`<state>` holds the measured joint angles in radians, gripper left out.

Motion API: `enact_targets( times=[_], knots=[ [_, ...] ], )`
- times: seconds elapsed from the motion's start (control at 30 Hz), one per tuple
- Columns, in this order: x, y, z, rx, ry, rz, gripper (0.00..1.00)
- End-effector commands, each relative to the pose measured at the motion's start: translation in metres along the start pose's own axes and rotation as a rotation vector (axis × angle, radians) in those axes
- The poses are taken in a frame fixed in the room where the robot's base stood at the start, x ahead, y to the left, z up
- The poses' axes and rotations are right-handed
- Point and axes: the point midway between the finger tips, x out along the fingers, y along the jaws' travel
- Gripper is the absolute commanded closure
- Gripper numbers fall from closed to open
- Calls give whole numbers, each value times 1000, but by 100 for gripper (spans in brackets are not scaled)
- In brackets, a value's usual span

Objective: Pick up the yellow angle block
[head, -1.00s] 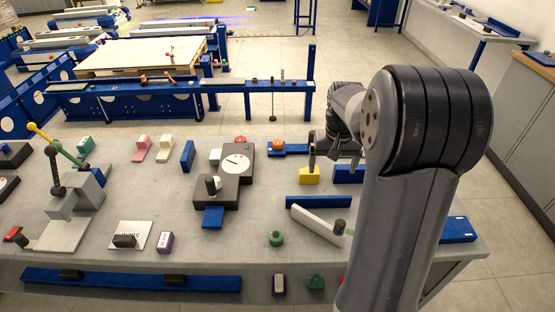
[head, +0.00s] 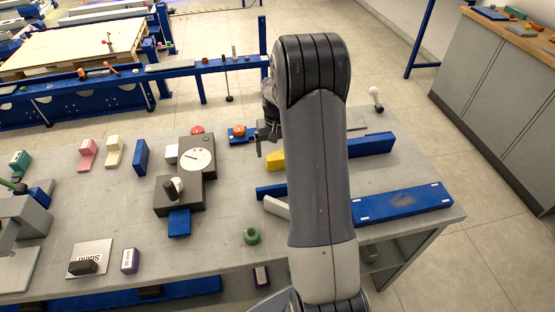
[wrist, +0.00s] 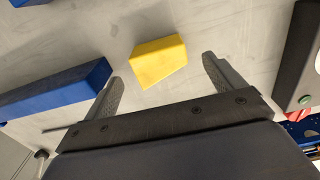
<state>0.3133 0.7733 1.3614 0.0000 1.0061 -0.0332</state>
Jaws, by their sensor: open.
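The yellow angle block (wrist: 158,61) lies on the grey table, and in the wrist view it shows between and beyond my two fingertips, touching neither. In the head view the yellow angle block (head: 276,161) is partly hidden behind my arm. My gripper (wrist: 161,70) is open and empty, with one finger on each side of the block in the picture. In the head view my gripper (head: 264,140) shows just left of my arm, above and behind the block.
A long blue bar (wrist: 58,90) lies close to the left finger in the wrist view. A dark block with a dial (head: 196,158) stands left of the yellow block. A blue piece with a red-orange knob (head: 238,131) lies behind. Bare table lies around the green ring (head: 252,236).

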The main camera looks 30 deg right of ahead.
Motion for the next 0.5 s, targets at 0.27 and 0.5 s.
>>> enact_targets(
  times=[0.27, 0.5],
  knots=[
    [36, 0, 1, 0, -3, 0, 11],
    [38, 0, 0, 0, 0, 0, 11]
  ],
)
